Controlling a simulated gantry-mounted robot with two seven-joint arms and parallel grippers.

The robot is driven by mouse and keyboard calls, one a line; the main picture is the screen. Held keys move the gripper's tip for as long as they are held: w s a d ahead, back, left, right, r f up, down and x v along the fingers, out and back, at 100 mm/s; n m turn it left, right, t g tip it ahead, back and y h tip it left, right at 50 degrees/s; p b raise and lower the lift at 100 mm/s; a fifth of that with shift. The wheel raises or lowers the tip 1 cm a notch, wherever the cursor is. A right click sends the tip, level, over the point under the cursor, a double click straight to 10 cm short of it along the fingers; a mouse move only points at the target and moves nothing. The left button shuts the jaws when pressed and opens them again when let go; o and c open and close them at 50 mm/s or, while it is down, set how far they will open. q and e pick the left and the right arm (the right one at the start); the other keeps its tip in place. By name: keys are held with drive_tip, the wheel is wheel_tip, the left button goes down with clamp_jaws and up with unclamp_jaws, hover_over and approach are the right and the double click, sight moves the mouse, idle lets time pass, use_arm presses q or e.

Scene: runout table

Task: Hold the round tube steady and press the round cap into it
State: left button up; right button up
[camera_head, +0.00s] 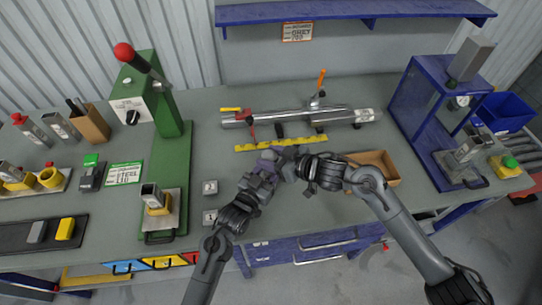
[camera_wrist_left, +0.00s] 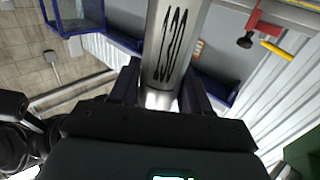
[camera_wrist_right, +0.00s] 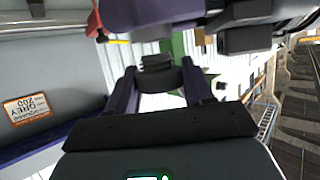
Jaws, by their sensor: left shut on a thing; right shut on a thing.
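My left gripper (camera_head: 268,166) is shut on the round tube (camera_wrist_left: 170,45), a bright steel tube with dark marking, in the left wrist view. My right gripper (camera_head: 290,165) is shut on the round cap (camera_wrist_right: 160,76), a dark grey ribbed piece between its fingers in the right wrist view. The two grippers meet close together above the front middle of the table, with the cap facing the left gripper. I cannot tell whether the cap touches or enters the tube.
Behind the grippers lie a long steel tube (camera_head: 290,116) in a red-clamped fixture and a yellow ruler (camera_head: 281,143). A cardboard tray (camera_head: 382,160) is partly behind my right arm. A green press (camera_head: 172,150) stands left, a blue press frame (camera_head: 405,105) right.

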drive_tip(key=shift+f, duration=1.05)
idle(0.4)
drive_tip(key=shift+r, duration=0.2)
drive_tip(key=shift+r, duration=0.55)
drive_tip(key=shift+c, duration=0.5)
drive_tip(key=shift+d+f, duration=0.1)
drive_tip(key=shift+f, duration=0.5)
idle(1.1)
drive_tip(key=o, duration=1.2)
drive_tip(key=shift+s, duration=0.1)
